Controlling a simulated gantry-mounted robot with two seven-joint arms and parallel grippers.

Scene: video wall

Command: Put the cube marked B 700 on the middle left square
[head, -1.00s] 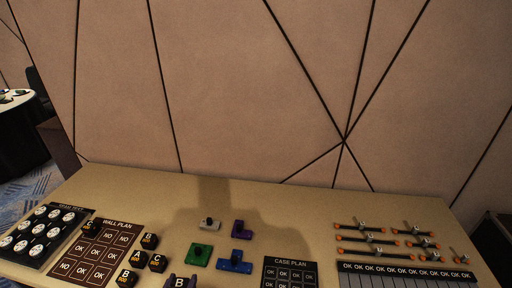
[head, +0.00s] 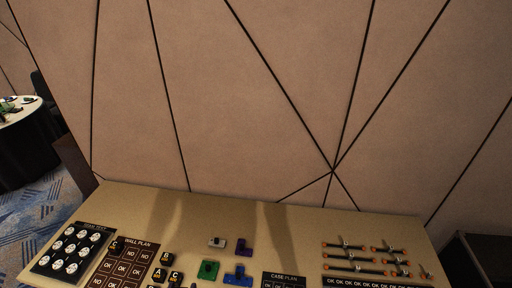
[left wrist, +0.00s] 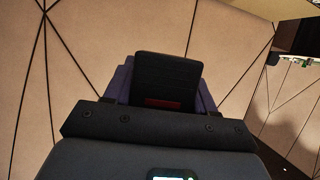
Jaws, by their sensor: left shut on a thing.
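The wall plan (head: 104,282), a brown board with a grid of squares, lies at the lower left of the head view, cut by the bottom edge. A black cube marked C (head: 117,244) sits on its top left square; I see no cube on the middle left square. My left gripper (left wrist: 167,80) is shut on a black cube (left wrist: 166,72) in the left wrist view. The held cube's mark is not readable there. In the head view this gripper is at most a dark bit at the bottom edge. My right gripper is not in view.
Black cubes marked B (head: 166,259), A (head: 160,273) and C (head: 175,276) stand close right of the wall plan. A board of white discs (head: 72,249) lies left.

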